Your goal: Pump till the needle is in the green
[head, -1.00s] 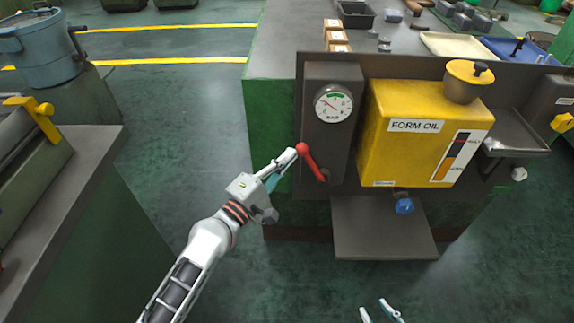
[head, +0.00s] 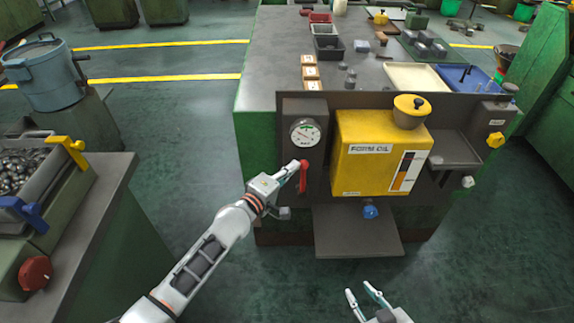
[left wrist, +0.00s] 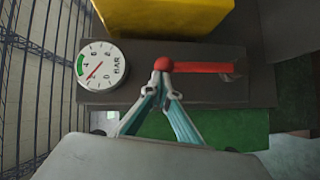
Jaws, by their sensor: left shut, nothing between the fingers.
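The red lever (head: 303,177) with a round knob stands roughly upright on the dark panel, below the pressure gauge (head: 305,133). My left gripper (head: 301,165) is shut with nothing between its fingers, its tips at the lever's knob. In the left wrist view the fingertips (left wrist: 163,84) meet right beside the red knob (left wrist: 163,65); I cannot tell if they touch. My right gripper (head: 362,292) is open and empty at the bottom of the head view.
A yellow FORM OIL tank (head: 378,155) with a blue knob (head: 370,211) below it is right of the lever. A grey shelf (head: 355,235) juts out beneath. A bench with a bin of metal parts (head: 20,170) stands left. The floor between is clear.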

